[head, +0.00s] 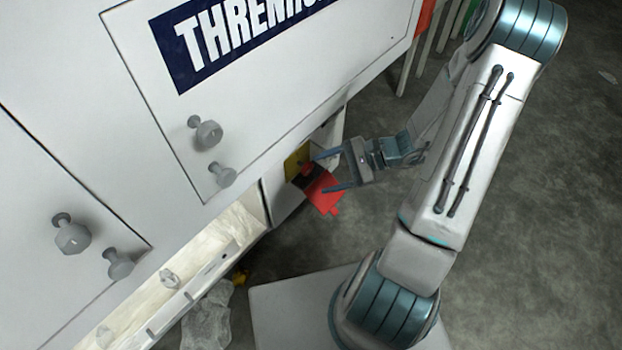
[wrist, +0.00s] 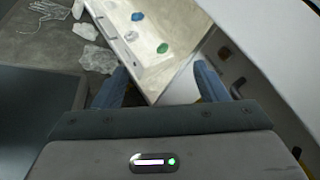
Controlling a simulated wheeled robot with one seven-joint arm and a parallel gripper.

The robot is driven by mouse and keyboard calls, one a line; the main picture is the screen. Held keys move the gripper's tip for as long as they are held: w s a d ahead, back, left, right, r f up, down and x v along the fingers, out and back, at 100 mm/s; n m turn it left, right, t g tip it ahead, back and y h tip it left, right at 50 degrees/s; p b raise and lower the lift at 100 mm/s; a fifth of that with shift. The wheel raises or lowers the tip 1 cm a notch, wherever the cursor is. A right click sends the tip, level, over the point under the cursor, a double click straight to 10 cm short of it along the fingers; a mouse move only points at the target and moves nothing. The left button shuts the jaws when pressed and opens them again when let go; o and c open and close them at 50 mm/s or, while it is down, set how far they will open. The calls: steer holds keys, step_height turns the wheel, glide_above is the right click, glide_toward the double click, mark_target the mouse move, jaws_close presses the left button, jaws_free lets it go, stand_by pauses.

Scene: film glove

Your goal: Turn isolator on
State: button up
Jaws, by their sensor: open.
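The isolator shows in the head view as a yellow plate (head: 295,164) with a red handle (head: 322,191), on the side of the white cabinet below the lettered panel. The red handle looks tilted. My gripper (head: 322,172) is open, with one finger near the yellow plate and the other overlapping the red handle in the picture. I cannot tell whether either finger touches it. In the wrist view my gripper (wrist: 160,76) shows two blue fingers spread apart with nothing seen between them. The red handle does not show clearly there.
An open drawer or tray (head: 238,228) juts out below the cabinet panel; small coloured objects lie in it in the wrist view. Grey knobs (head: 208,133) stick out of the cabinet front. Crumpled clear plastic (head: 208,318) lies on the floor. The floor at right is mostly clear.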

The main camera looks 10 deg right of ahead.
mark_target(309, 170)
steer(key=w+d+f+m+t+h+b, duration=0.1)
steer(key=w+d+f+m+t+b, duration=0.15)
steer(key=f+m+t, duration=0.35)
steer(key=w+d+f+m+t+h+b, duration=0.1)
steer(key=d+f+m+t+b, duration=0.2)
steer(key=f, duration=0.6)
steer(key=w+d+f+m+t+b, duration=0.1)
steer(key=d+f+m+t+b, duration=0.1)
steer(key=f+m+t+b, duration=0.4)
steer(key=w+a, duration=0.2)
steer(key=w, duration=0.1)
steer(key=w+a+g, duration=0.1)
steer(key=w+a, duration=0.1)
steer(key=w, duration=0.2)
steer(key=w+a+f+n+g+b, duration=0.1)
steer(key=w+a, duration=0.2)
steer(key=shift+w, duration=0.2)
steer(key=shift+w+a+r, duration=0.1)
steer(key=shift+w+a, duration=0.3)
steer(key=shift+w, duration=0.15)
steer(key=c, duration=1)
